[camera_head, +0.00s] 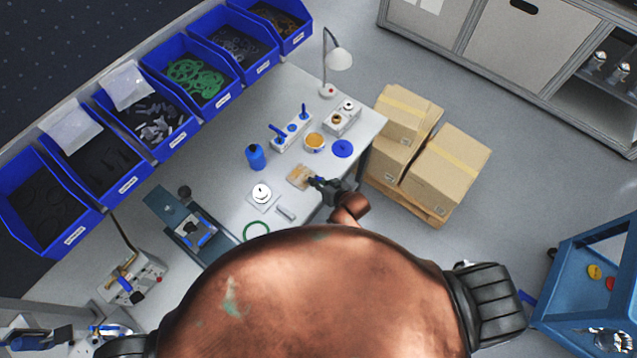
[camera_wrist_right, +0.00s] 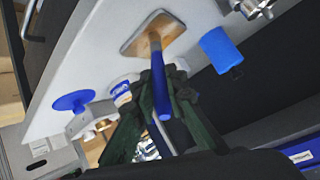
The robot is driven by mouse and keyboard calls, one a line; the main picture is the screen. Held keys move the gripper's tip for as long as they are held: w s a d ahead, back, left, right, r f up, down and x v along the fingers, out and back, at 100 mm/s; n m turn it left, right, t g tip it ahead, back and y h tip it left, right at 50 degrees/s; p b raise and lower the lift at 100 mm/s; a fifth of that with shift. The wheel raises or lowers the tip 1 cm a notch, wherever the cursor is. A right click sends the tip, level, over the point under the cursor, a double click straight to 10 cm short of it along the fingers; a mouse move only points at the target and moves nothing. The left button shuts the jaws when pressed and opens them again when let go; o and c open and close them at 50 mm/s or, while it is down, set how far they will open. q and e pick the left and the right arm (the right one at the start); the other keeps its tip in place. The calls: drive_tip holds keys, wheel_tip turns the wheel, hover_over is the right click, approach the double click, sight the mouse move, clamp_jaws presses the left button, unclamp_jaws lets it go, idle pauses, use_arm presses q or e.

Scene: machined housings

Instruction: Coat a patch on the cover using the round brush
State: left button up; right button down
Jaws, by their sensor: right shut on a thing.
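The round brush (camera_wrist_right: 158,75) has a blue handle and a brownish head. My right gripper (camera_wrist_right: 162,92) is shut on its handle; it also shows in the head view (camera_head: 328,184) at the bench's right part. A flat tan plate with rounded corners (camera_wrist_right: 137,42), which looks like the cover, lies on the bench; it shows in the head view (camera_head: 299,177) too. The brush head is over this plate; I cannot tell whether it touches. I cannot make out my left gripper.
Behind the plate stand a pot with orange-tan contents (camera_head: 315,141), a blue disc (camera_head: 343,149) and a white holder with blue-handled tools (camera_head: 291,131). A blue bottle (camera_head: 255,156) and a white round part (camera_head: 262,194) are to the left. Cartons (camera_head: 441,173) stand beyond the bench's right edge.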

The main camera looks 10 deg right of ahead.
drive_tip(key=shift+w+a+f+b, duration=0.1)
drive_tip(key=shift+w+a+b, duration=0.25)
drive_tip(key=shift+w+a, duration=0.85)
drive_tip(key=shift+w+a+b, duration=0.35)
drive_tip(key=shift+w+a, duration=0.6)
drive_tip(key=shift+w, duration=0.35)
drive_tip(key=shift+w+d, duration=0.4)
drive_tip(key=shift+d, duration=0.1)
drive_tip(key=shift+s+d+r+p, duration=0.2)
drive_tip(key=shift+s+d+p, duration=0.55)
drive_tip(key=shift+s+p, duration=0.2)
drive_tip(key=shift+s+d, duration=1.65)
drive_tip(key=shift+d, duration=0.6)
drive_tip(key=shift+w+a+f+b, duration=0.1)
drive_tip(key=shift+w+a+b, duration=0.4)
drive_tip(key=shift+w+a, duration=0.9)
drive_tip(key=shift+w+a+b, duration=0.45)
drive_tip(key=shift+w+a, duration=0.75)
drive_tip(key=shift+w, duration=0.4)
drive_tip(key=shift+w+d, duration=0.35)
drive_tip(key=shift+d, duration=0.2)
drive_tip(key=shift+s+d+p, duration=0.5)
drive_tip(key=shift+s+p, duration=0.15)
drive_tip(key=shift+p, duration=0.1)
drive_tip(key=shift+s+d, duration=2.05)
drive_tip(key=shift+s, duration=0.3)
drive_tip(key=shift+w+a+b, duration=0.3)
drive_tip(key=shift+w+a, duration=1.1)
drive_tip(key=shift+w, duration=0.25)
